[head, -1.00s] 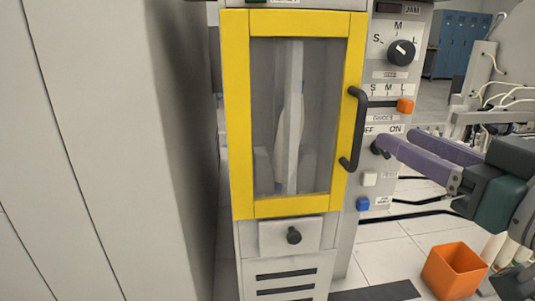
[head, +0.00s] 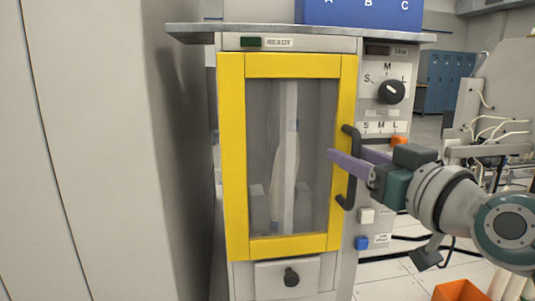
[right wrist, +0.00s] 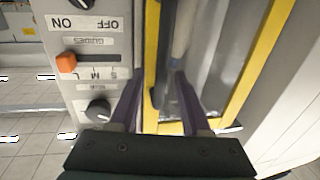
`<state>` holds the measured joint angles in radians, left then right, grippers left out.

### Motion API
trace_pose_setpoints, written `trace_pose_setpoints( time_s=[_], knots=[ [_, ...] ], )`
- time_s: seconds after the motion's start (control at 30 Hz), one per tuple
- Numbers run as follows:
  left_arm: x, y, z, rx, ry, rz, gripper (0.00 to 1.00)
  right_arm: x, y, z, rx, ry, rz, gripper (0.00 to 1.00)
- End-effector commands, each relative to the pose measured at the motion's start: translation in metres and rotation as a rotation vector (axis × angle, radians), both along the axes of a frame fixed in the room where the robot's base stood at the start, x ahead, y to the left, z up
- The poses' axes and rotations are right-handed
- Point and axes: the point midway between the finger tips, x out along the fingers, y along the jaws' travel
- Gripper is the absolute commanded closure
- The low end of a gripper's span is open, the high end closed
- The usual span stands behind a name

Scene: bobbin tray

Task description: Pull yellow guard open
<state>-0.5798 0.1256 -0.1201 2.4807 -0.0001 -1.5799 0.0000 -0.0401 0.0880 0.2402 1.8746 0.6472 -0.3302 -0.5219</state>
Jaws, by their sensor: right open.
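The yellow guard (head: 236,160) is a framed door with a clear window on the front of a grey machine; it looks closed. Its black bar handle (head: 351,189) stands upright on the right side of the frame. My right gripper (head: 347,152) is open, its purple fingers at the middle of the handle. One finger crosses in front of the bar in the head view and hides part of it. In the right wrist view the fingers (right wrist: 157,80) point at the guard's edge, with the dark bar seeming to lie between them. Contact cannot be told. My left gripper is not in view.
Right of the guard is a control panel with a black knob (head: 390,91), an orange slider (head: 398,141) and a blue button (head: 361,243). Below is a drawer with a round knob (head: 291,277). A tall grey cabinet (head: 100,150) stands close on the left. An orange bin (head: 460,291) is lower right.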

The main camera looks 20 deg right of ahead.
Motion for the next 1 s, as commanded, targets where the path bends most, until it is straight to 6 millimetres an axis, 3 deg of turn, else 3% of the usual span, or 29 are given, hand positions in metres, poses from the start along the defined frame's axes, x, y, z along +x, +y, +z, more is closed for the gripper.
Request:
trace_pose_setpoints(
  time_s=[0.13,0.57,1.0],
  knots=[
    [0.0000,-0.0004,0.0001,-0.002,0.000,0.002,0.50,-0.0002,0.0000,-0.0001,0.000,0.000,0.000,0.53],
    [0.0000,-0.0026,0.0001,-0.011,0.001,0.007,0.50,-0.0004,-0.0001,-0.0001,0.000,0.000,0.000,1.00],
    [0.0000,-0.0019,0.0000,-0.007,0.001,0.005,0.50,-0.0004,-0.0002,-0.0001,0.000,0.000,0.000,1.00]
  ],
)
